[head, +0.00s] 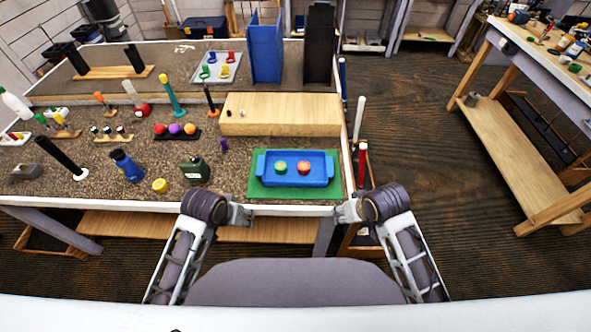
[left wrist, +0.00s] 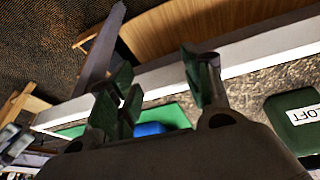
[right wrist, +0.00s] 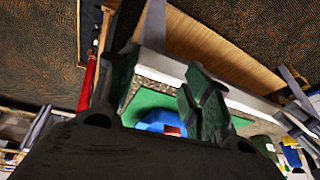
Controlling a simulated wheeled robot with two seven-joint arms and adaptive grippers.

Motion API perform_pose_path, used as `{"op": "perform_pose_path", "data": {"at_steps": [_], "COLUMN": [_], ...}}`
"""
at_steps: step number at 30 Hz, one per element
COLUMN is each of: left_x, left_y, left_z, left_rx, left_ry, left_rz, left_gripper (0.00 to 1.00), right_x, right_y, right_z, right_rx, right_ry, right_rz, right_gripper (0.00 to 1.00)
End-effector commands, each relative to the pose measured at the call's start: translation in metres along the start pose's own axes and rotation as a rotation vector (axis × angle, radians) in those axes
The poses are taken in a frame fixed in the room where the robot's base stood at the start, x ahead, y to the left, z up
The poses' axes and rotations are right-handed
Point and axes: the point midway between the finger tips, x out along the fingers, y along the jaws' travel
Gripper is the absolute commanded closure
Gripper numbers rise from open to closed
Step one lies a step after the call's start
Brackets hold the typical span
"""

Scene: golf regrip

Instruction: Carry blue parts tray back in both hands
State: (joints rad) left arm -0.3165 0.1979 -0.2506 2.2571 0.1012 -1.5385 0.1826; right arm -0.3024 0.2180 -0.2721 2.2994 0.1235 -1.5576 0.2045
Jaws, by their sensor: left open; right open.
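The blue parts tray (head: 263,179) sits on a green mat (head: 256,191) at the near right part of the bench. It holds a green round part (head: 281,167) and an orange-red round part (head: 305,167). My left gripper (head: 243,214) is open and empty at the bench's front edge, left of the tray and nearer me. My right gripper (head: 345,212) is open and empty at the front edge, just right of the tray. Part of the tray shows beyond the fingers in the left wrist view (left wrist: 150,128) and in the right wrist view (right wrist: 160,120).
A wooden block (head: 280,122) stands directly behind the tray. A dark green bottle (head: 195,169), a yellow cap (head: 160,185) and a blue bottle (head: 128,167) stand to its left. Upright clubs, one with a red grip (head: 362,160), line the bench's right edge. Open floor lies further right.

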Motion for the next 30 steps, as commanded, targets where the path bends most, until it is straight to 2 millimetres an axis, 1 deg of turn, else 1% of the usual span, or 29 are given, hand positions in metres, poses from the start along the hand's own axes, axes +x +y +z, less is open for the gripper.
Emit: {"op": "perform_pose_path", "data": {"at_steps": [11,22,30], "left_x": [-0.007,-0.024,-0.037], "left_y": [0.013,0.033,0.043], "left_z": [-0.028,-0.072,-0.101], "left_rx": [-0.006,-0.020,-0.033], "left_ry": [0.016,0.033,0.037], "left_rz": [0.018,0.034,0.026], "left_gripper": [0.51,0.51,0.51], "right_x": [-0.006,-0.018,-0.028], "right_y": [-0.016,-0.038,-0.047], "right_z": [-0.028,-0.071,-0.098], "right_rx": [0.001,0.006,0.016], "right_ry": [0.018,0.033,0.033], "right_rz": [-0.023,-0.042,-0.033], "right_gripper": [0.51,0.51,0.51]}}
